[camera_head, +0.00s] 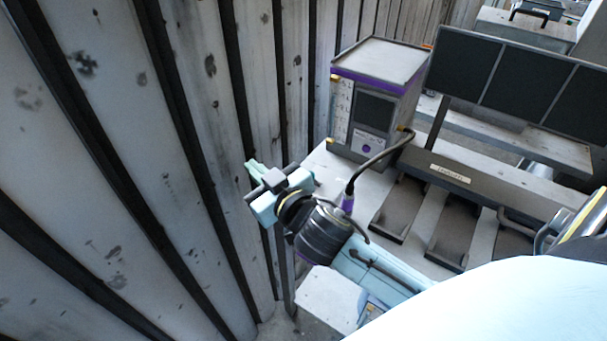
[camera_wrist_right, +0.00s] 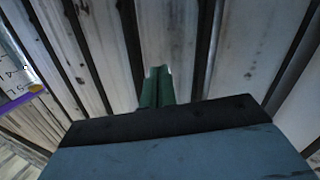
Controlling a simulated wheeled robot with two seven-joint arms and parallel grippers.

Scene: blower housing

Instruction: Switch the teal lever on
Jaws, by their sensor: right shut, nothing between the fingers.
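I cannot make out a teal lever in either view. My right gripper (camera_head: 252,168) is left of the centre in the head view, in front of the ribbed metal wall, at the end of my pale blue and black arm. Its narrow green fingers are together and hold nothing. In the right wrist view the shut fingers (camera_wrist_right: 157,88) point at the wall. My left gripper is in neither view.
The ribbed metal wall (camera_head: 180,100) fills the left side. A grey cabinet (camera_head: 345,114) with purple trim and a dark screen stands on the bench right of my gripper. A dark cable (camera_head: 375,160) runs from it towards my wrist. Dark panels (camera_head: 515,80) stand farther right.

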